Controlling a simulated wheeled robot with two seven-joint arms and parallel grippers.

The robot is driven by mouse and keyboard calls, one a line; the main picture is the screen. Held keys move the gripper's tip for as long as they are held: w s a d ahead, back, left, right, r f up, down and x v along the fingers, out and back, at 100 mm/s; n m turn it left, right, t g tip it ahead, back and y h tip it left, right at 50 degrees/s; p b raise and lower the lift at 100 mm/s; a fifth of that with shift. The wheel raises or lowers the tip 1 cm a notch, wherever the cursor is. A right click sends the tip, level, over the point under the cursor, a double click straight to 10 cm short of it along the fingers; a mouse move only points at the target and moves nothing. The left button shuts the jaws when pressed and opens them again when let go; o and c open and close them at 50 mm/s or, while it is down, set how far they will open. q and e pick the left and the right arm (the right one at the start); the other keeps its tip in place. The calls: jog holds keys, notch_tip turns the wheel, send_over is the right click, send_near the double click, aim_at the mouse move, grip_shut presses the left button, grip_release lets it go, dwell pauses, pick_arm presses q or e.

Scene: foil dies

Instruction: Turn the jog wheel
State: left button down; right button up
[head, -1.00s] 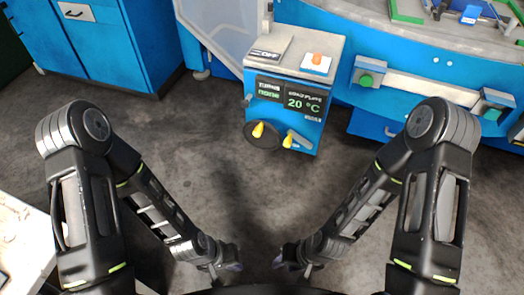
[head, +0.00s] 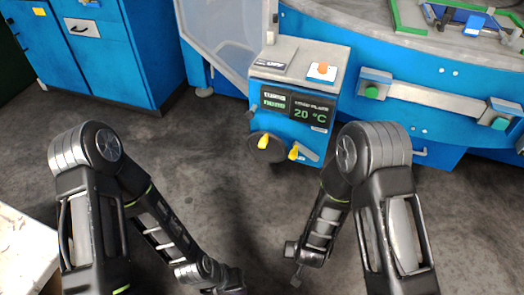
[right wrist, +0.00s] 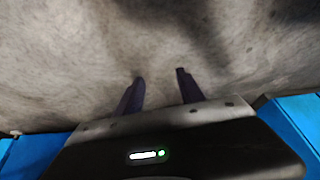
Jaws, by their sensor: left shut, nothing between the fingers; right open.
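The jog wheel (head: 257,152) is a dark round disc with a yellow handle (head: 263,142), low on the front of the blue control cabinet (head: 312,141). A second yellow handle (head: 293,153) sits on a lever to its right. My left gripper (head: 232,284) is at the bottom edge of the head view, partly cut off, shut and empty. My right gripper (head: 296,279) points down, below and apart from the wheel. In the right wrist view its two dark fingers (right wrist: 160,92) are spread with bare floor beyond them.
The cabinet has a display (head: 298,107) reading 20 °C and an orange button (head: 322,70) on top. A blue machine (head: 445,75) with green buttons stands to the right. Grey floor between is clear.

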jog(key=w+t+h+b, duration=0.1)
jog(key=w+t+b, duration=0.1)
jog(key=w, duration=0.5)
jog(key=t+h+b, duration=0.4)
jog(key=t+b, duration=0.1)
jog(key=t, duration=0.6)
send_near(261, 146)
jog(key=w, duration=0.3)
pick_arm(q)
notch_tip(261, 146, down, 9)
jog(key=shift+r, duration=0.15)
pick_arm(e)
jog(key=shift+s+d+r+m, duration=0.1)
jog(key=shift+d+r+m, duration=0.1)
jog(key=shift+d+m, duration=0.1)
jog(key=shift+b+x, duration=0.3)
jog(key=shift+x, duration=3.65)
pick_arm(q)
jog(key=shift+f, duration=0.2)
pick_arm(e)
jog(key=shift+d+f, duration=0.1)
jog(key=shift+f, duration=0.05)
jog(key=shift+s, duration=0.1)
jog(key=shift+c, duration=0.3)
